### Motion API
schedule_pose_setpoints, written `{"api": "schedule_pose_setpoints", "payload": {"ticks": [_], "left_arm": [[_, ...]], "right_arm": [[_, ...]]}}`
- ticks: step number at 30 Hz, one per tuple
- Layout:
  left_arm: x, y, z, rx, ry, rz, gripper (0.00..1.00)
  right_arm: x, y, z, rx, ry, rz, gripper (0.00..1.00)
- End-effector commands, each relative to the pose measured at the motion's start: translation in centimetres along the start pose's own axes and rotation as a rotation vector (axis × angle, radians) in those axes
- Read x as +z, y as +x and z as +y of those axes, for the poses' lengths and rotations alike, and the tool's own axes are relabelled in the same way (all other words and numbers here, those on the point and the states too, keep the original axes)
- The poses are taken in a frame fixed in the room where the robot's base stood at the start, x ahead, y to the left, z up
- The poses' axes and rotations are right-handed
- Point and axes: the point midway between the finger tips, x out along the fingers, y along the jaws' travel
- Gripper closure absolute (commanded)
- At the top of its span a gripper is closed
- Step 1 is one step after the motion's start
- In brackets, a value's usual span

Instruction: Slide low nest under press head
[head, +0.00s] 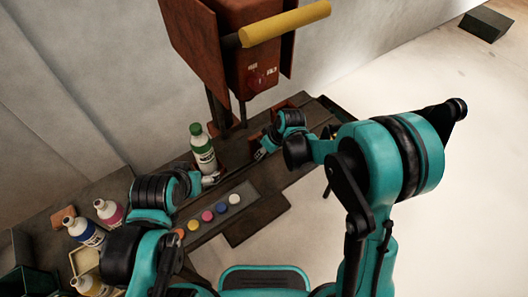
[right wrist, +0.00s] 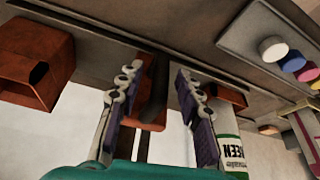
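The press (head: 245,50) stands at the back of the bench, with a rust-red housing and a yellow lever. In the right wrist view, turned upside down, my right gripper (right wrist: 155,78) is open around a rust-orange part (right wrist: 152,112); I cannot tell whether it touches. A rust-orange open box (right wrist: 35,65) is to the left there, and a smaller rust-orange piece (right wrist: 228,95) is behind the right finger. I cannot tell which is the low nest. In the head view my right gripper (head: 262,152) is low beside the press post. My left gripper (head: 211,178) is by the green-capped bottle's base, its fingers unclear.
The green-capped bottle (head: 203,150) stands upright left of the press post; it also shows in the right wrist view (right wrist: 231,150). A strip of coloured buttons (head: 207,216) lies at the bench front. Several bottles (head: 108,212) stand at the left.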

Motion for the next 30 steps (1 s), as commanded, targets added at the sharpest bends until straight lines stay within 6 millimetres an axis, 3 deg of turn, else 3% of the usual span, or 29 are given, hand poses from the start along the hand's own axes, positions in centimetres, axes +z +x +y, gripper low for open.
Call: {"api": "schedule_pose_setpoints", "payload": {"ticks": [9,13,23,30], "left_arm": [[0.0,0.0,0.0,0.000,0.000,0.000,0.22],[0.0,0.0,0.0,0.000,0.000,0.000,0.22],[0.0,0.1,0.0,0.000,0.000,0.000,0.22],[0.2,0.2,0.0,0.000,0.000,0.000,0.22]], "right_arm": [[0.0,0.3,0.0,0.000,0.000,0.000,0.67],[0.0,0.3,0.0,0.000,0.000,0.000,1.00],[0.0,0.3,0.3,0.001,0.001,0.000,1.00],[0.5,0.1,2.5,0.003,0.003,-0.001,1.00]]}}
